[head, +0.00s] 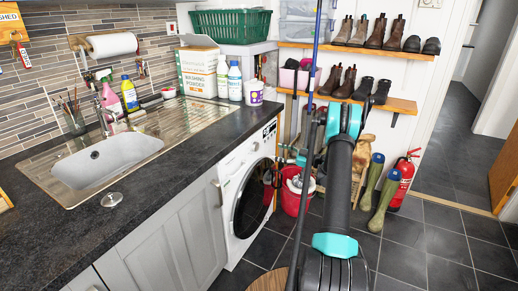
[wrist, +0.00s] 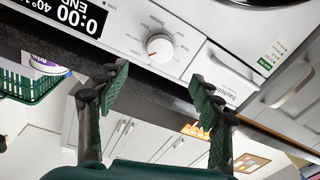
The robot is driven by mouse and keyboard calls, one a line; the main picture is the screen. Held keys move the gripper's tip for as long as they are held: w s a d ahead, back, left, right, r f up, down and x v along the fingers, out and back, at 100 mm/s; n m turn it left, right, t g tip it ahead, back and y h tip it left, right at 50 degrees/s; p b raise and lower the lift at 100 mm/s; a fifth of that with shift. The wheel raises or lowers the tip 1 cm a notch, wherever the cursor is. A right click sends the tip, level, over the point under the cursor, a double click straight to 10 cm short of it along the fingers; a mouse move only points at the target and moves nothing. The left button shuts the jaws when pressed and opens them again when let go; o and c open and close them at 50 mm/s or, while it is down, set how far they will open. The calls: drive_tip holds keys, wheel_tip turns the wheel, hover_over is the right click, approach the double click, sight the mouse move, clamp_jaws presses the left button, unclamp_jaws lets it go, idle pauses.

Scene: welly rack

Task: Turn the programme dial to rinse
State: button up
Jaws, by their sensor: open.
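The white washing machine (head: 236,172) stands under the dark worktop, with its round door facing the room. In the wrist view its control panel (wrist: 120,22) fills the top, seen upside down. The round white programme dial (wrist: 160,47) shows there with a red mark at its lower left. The black display (wrist: 62,10) beside it reads 0:00, END and 40°. My gripper (wrist: 160,92) is open and empty, its two green fingers spread on either side of the dial in the picture, below it. I see no contact. The dial's programme labels are too small to read.
The worktop (head: 130,185) holds a sink (head: 105,160), bottles and a washing powder box (head: 198,70). A red bucket (head: 296,197) stands beside the machine. Shoe shelves (head: 350,96), wellies (head: 382,205) and a fire extinguisher (head: 404,180) are at the right. Tiled floor lies open in front.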

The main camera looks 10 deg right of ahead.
sight(257, 147)
drive_tip(key=x, duration=1.1)
drive_tip(key=shift+w+a, duration=0.15)
drive_tip(key=shift+a, duration=0.15)
drive_tip(key=shift+c, duration=0.6)
drive_tip(key=c, duration=1)
drive_tip(key=shift+c, duration=0.2)
